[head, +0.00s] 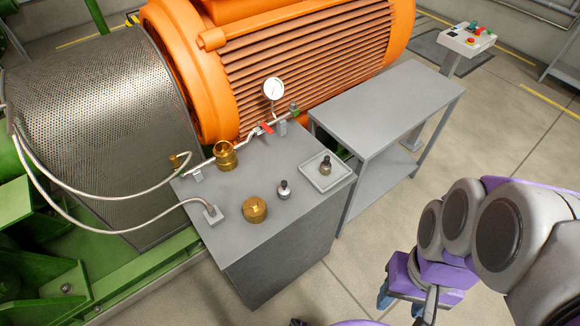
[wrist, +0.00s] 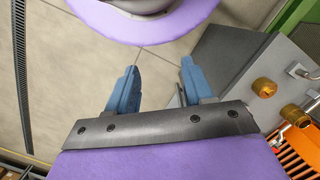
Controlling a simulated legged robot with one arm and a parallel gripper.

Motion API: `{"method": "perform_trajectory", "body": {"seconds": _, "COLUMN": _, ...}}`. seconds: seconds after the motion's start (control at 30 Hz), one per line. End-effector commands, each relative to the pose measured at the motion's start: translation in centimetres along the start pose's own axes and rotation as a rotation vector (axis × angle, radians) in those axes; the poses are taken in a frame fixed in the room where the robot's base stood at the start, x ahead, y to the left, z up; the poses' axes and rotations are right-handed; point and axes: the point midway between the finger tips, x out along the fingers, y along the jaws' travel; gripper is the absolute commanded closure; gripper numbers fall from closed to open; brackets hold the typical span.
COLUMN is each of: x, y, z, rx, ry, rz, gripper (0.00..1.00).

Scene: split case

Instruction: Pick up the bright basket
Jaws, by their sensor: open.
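Two small basket-like pieces with dark knobs show in the head view. The brighter, silvery one (head: 284,190) stands upright on the grey cabinet top (head: 237,233), right of a loose brass cap (head: 255,209). The darker one (head: 325,166) stands in a shallow grey tray (head: 315,182) at the cabinet's right corner. An open brass body (head: 226,155) sits on the pipe behind. My gripper (wrist: 156,75) is open and empty, its blue fingers over bare floor in the wrist view. It is well apart from the cabinet, to its lower right in the head view. Neither basket is clearly visible in the wrist view.
A pressure gauge (head: 274,89) and red-handled valve (head: 267,128) rise from the pipe at the cabinet's back. Hoses (head: 95,204) curve at left. A grey table (head: 385,100) stands right of the cabinet, before the orange motor (head: 290,55). Floor in front is clear.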

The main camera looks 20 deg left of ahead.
Motion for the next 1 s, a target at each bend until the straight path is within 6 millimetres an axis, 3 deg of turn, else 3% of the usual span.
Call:
{"method": "perform_trajectory", "body": {"seconds": 0.17, "x": -1.4, "y": -2.4, "z": -3.0, "rx": 0.031, "ry": -0.051, "rz": -0.073, "gripper": 0.48}}
{"method": "perform_trajectory", "body": {"seconds": 0.5, "x": -4.0, "y": -8.3, "z": -10.9, "rx": 0.144, "ry": -0.194, "rz": -0.264, "gripper": 0.48}}
{"method": "perform_trajectory", "body": {"seconds": 0.8, "x": -4.7, "y": -12.8, "z": -18.3, "rx": 0.267, "ry": -0.341, "rz": -0.418, "gripper": 0.48}}
{"method": "perform_trajectory", "body": {"seconds": 1.0, "x": -4.1, "y": -15.1, "z": -23.4, "rx": 0.362, "ry": -0.442, "rz": -0.508, "gripper": 0.48}}
